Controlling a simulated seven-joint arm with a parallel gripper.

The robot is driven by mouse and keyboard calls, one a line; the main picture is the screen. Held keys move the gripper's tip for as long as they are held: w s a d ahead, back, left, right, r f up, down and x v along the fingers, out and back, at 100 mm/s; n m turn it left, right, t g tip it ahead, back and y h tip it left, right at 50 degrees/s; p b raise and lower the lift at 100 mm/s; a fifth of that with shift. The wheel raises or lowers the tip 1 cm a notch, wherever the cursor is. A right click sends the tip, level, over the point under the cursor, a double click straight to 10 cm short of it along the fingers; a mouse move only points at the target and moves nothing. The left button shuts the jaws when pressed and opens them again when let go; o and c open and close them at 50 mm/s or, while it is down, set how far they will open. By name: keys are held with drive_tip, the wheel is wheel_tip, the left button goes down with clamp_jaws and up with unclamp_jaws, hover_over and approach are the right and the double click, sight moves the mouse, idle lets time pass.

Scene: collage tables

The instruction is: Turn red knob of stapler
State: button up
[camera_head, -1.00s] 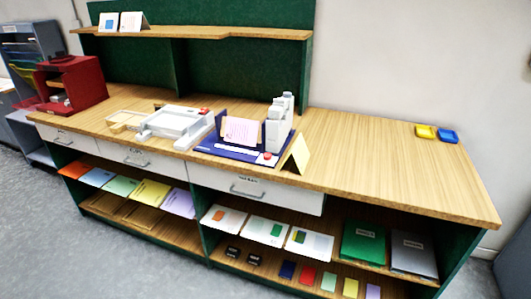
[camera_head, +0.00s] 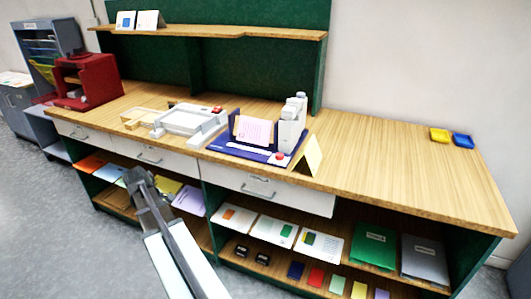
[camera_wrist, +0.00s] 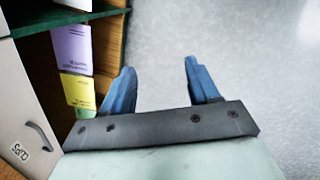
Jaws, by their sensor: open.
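What looks like the stapler is a white upright device (camera_head: 291,122) on a dark blue base (camera_head: 240,149), standing on the wooden counter in the head view. A red knob (camera_head: 280,156) sits on a white block at the front right of that base. A pink sheet (camera_head: 253,131) stands upright on the base, left of the white device. My gripper (camera_head: 136,177) is low and to the left of the stapler, in front of the shelves under the counter. In the wrist view my gripper (camera_wrist: 161,85) has its two blue fingers apart with nothing between them. The stapler is not in the wrist view.
A yellow folded card (camera_head: 308,157) stands right of the knob. A white tray device (camera_head: 190,120) with a red part is to the left. Closed drawers (camera_head: 265,189) lie below the counter edge.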

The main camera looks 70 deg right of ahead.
drive_tip(key=s+d+r+n, duration=0.1)
drive_tip(key=s+d+r, duration=0.1)
drive_tip(key=d+r, duration=0.3)
drive_tip(key=s+d+r, duration=0.2)
drive_tip(key=s+d, duration=0.1)
drive_tip(key=d, duration=0.4)
drive_tip(key=n+g+h, duration=0.1)
drive_tip(key=n+g, duration=0.2)
approach(279, 155)
drive_tip(key=x, duration=0.8)
drive_tip(key=shift+d+f, duration=0.1)
drive_tip(key=shift+d, duration=0.05)
drive_tip(key=c, duration=1)
